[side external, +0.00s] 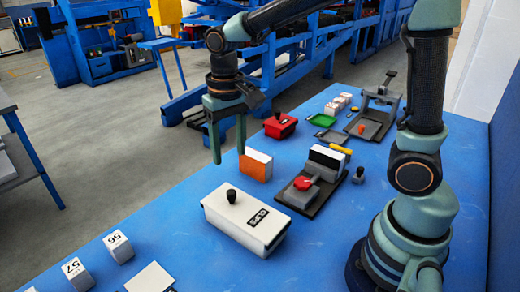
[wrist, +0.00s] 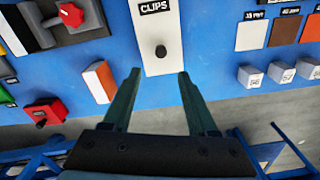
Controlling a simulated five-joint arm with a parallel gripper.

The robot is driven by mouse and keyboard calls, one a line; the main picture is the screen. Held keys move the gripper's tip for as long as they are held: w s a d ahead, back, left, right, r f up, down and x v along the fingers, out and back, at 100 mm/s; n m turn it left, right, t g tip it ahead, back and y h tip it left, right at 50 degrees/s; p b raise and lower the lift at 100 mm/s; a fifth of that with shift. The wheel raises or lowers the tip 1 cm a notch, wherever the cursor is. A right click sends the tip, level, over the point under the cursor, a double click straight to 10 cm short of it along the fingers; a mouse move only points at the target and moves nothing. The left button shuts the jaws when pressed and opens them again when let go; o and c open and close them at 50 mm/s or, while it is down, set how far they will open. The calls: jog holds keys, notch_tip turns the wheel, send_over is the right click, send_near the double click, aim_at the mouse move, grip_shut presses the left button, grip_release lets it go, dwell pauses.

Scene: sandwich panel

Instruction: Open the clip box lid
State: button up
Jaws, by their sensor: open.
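The clip box (side external: 245,218) is a white box labelled CLIPS on the blue table. Its lid is shut and has a black knob (side external: 231,195) on top, towards the left end. In the wrist view the box (wrist: 159,25) is at the top centre, with the knob (wrist: 161,51) just beyond and between my fingertips. My gripper (side external: 228,155) hangs above the table near the knob end of the box, fingers pointing down. It is open and empty, and it also shows in the wrist view (wrist: 159,73). It appears apart from the box.
An orange and white block (side external: 256,165) stands close behind the gripper. A red box with a black knob (side external: 280,125) lies further back. A dark fixture with a red knob (side external: 305,189) is right of the clip box. Numbered white blocks (side external: 118,247) stand at front left. Bare table lies left of the clip box.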

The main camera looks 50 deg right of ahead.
aim_at(231, 192)
notch_tip(231, 192, down, 12)
jog(key=shift+w+a+f, duration=0.1)
jog(key=shift+f, duration=0.15)
dwell(0.4)
grip_shut()
dwell(1.3)
